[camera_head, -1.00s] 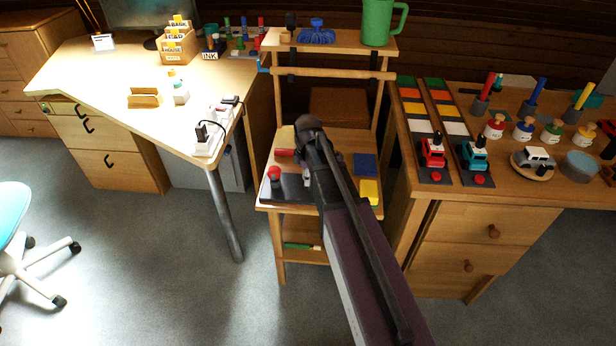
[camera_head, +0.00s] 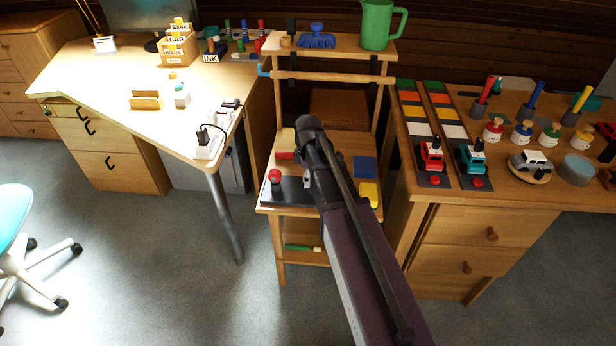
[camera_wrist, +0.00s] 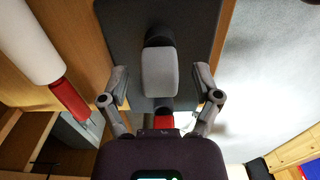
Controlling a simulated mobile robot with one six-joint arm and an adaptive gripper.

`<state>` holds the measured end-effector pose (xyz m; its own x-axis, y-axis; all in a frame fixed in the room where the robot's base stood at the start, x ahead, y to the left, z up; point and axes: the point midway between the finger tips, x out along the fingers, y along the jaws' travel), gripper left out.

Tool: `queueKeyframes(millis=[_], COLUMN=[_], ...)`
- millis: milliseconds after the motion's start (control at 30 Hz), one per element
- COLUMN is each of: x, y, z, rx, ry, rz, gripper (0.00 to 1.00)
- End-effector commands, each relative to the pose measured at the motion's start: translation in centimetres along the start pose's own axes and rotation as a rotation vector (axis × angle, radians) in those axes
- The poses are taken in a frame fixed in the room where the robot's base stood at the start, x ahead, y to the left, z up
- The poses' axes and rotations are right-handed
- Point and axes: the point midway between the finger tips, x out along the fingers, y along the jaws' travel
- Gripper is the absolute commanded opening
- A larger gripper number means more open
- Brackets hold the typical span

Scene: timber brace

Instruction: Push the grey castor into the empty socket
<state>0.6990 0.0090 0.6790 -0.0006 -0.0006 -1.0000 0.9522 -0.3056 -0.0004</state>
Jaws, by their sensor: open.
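My gripper (camera_wrist: 161,82) is open, with its two fingers on either side of a light grey rounded block (camera_wrist: 160,74) in the wrist view. I cannot tell whether the fingers touch it. A black rounded part (camera_wrist: 158,36) sits at its far end, and both are over a dark grey plate (camera_wrist: 122,30). This block may be the grey castor, but I cannot be sure. A red part (camera_wrist: 163,122) shows between the block and my gripper. In the head view my arm hides most of my gripper. I cannot make out an empty socket in either view.
The dark plate (camera_head: 290,192) with a red knob (camera_head: 275,176) lies on the wooden stand's shelf. A red block (camera_head: 285,155), a blue block (camera_head: 364,166) and a yellow block (camera_head: 369,190) lie nearby. A green jug (camera_head: 378,24) stands on top. Desks flank the stand.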

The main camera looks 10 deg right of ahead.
Motion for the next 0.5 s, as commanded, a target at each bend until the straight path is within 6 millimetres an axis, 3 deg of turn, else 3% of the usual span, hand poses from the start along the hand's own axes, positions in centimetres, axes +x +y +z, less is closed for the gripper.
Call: queueKeyframes(millis=[500], x=[-4.6], y=[0.0], z=[0.0], rx=[0.0], ry=[0.0], rz=[0.0], gripper=[0.81])
